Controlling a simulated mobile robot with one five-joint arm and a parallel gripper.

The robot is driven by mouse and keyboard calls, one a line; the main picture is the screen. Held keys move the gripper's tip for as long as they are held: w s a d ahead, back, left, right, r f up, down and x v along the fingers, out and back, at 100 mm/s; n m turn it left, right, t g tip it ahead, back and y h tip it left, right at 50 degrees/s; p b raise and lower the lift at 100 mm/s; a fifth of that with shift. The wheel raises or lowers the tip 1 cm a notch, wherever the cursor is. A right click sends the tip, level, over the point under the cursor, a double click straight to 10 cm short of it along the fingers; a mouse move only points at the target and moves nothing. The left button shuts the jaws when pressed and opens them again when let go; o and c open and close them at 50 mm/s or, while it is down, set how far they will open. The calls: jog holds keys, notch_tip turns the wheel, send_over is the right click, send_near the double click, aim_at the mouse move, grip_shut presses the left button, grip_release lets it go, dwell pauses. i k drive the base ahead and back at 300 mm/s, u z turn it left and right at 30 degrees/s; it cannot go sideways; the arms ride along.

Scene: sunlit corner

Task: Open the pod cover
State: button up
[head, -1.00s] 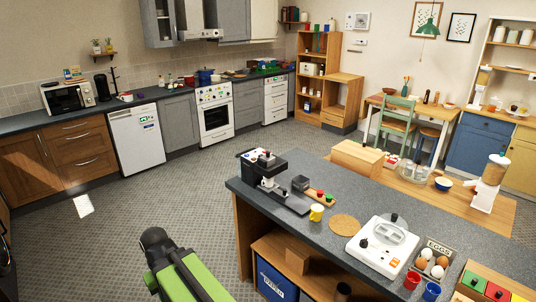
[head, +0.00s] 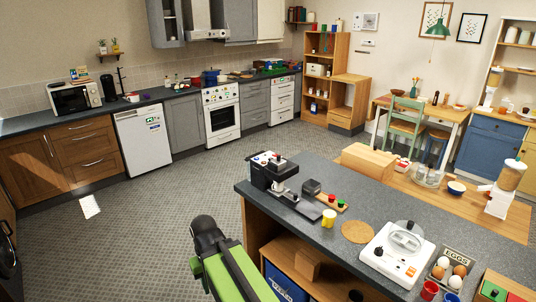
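My green and black arm shows at the bottom centre, left of the island and apart from the machine. My gripper's fingers do not show.
A white appliance (head: 397,252) and egg tray (head: 452,268) are nearer. Floor (head: 150,235) left of the island is clear.

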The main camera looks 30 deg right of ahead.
aim_at(281, 163)
jog(key=i, duration=0.95)
jog(key=z, duration=0.05)
